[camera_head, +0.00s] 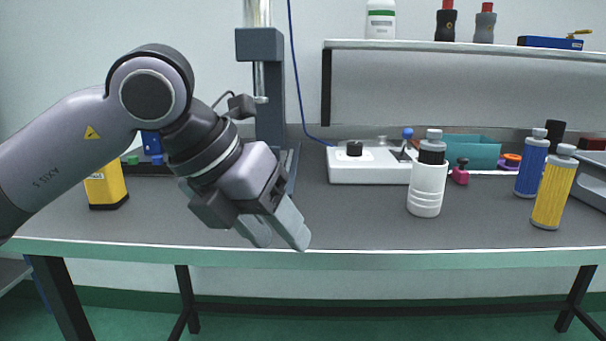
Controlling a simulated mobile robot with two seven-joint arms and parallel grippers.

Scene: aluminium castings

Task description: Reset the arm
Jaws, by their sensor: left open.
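My left arm comes in from the left and bends down at the elbow. My left gripper (279,240) is open and empty, with its two fingers pointing down over the front edge of the grey workbench (330,225). Nothing is between the fingers. I cannot tell how high the fingertips are above the bench. My right gripper is not in view.
A white ribbed container (427,188), a blue bottle (532,165) and a yellow bottle (554,190) stand on the bench at right. A white device (370,166) and a grey column stand (262,90) are behind. A yellow container (106,186) is partly behind my arm.

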